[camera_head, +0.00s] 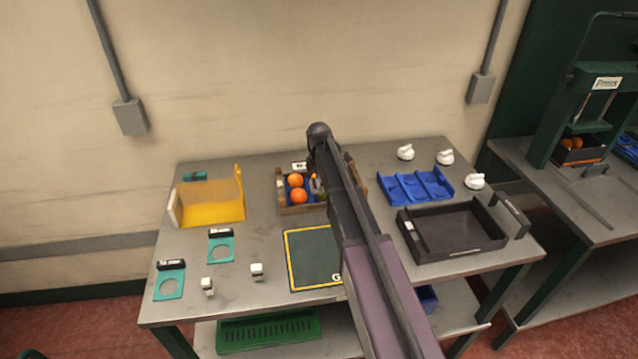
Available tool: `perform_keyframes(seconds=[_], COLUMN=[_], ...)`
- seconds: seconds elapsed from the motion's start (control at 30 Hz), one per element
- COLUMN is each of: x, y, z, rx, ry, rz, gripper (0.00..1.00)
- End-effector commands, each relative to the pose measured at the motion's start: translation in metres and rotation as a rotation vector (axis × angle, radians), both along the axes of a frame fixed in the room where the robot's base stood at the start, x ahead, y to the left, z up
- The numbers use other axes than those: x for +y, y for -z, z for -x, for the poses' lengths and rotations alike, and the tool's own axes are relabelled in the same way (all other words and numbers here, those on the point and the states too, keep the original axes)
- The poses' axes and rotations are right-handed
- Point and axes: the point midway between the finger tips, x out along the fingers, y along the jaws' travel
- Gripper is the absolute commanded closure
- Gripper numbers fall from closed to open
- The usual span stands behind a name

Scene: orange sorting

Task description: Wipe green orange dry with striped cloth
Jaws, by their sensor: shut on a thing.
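My arm reaches from the bottom right up over the table, and its wrist bends down at the wooden crate (290,211). My gripper (316,180) is mostly hidden by the arm at the crate. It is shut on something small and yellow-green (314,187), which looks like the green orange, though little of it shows. Two plain oranges, a far one (295,180) and a near one (299,196), lie in the crate's left part. I cannot make out a striped cloth.
A dark mat with a yellow border (311,258) lies in front of the crate. A yellow tray (210,203) and teal ring holders (221,249) are left. A blue compartment tray (415,187), a black tray (450,231) and white knobbed things (405,152) are right.

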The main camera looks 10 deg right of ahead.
Motion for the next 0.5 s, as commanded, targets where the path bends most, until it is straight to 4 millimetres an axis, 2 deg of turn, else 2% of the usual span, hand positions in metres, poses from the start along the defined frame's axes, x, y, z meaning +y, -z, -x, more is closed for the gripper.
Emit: perform_keyframes(seconds=[0.5], x=[-0.022], y=[0.001], z=[0.0], rx=[0.0], ry=[0.0], rz=[0.0], gripper=[0.77])
